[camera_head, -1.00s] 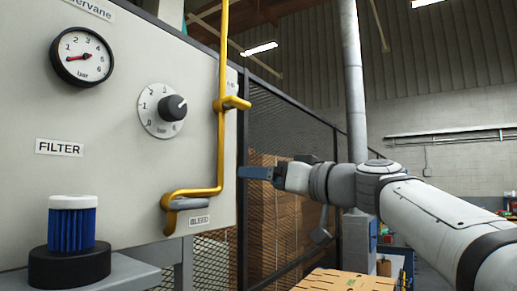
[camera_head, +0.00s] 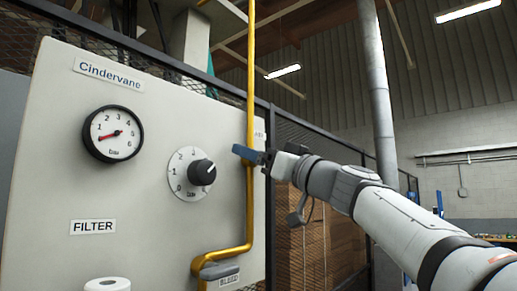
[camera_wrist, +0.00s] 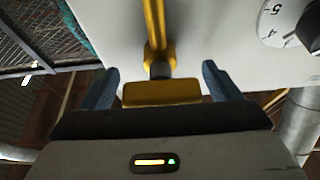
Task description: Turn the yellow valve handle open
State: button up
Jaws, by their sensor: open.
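The yellow valve handle (camera_wrist: 160,93) shows in the wrist view as a short yellow bar on a dark stem in front of the yellow pipe (camera_wrist: 155,25). My gripper (camera_wrist: 160,68) is open, with one blue finger on each side of the handle and a visible gap on both sides. In the head view my gripper (camera_head: 240,153) is at the upright yellow pipe (camera_head: 250,80), near the right edge of the panel. Its blue finger and wrist hide the handle there.
The pale panel (camera_head: 55,160) carries a pressure gauge (camera_head: 113,134), a dark knob (camera_head: 201,172) left of my gripper and a grey lever (camera_head: 218,270) by the pipe's lower end. A white-topped filter (camera_head: 107,284) stands lower left. Mesh fence (camera_head: 318,140) stands behind.

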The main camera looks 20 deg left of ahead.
jog(key=shift+c, duration=0.3)
jog(key=c, duration=0.9)
jog(key=shift+m, duration=0.3)
jog(key=shift+w+d+f+m+t+h+p, duration=0.15)
jog(key=shift+m+t+h+p, duration=0.85)
jog(key=shift+m, duration=2.6)
jog(key=shift+w+a+f+m+t+h+p, duration=0.15)
jog(key=shift+m+t+h+p, duration=0.2)
jog(key=shift+m+h, duration=2.25)
jog(key=shift+d+f+m+t+h+p, duration=0.25)
jog(key=shift+m+t+p, duration=0.4)
jog(key=shift+m, duration=3.95)
jog(key=shift+a+r, duration=0.1)
jog(key=shift+a, duration=0.05)
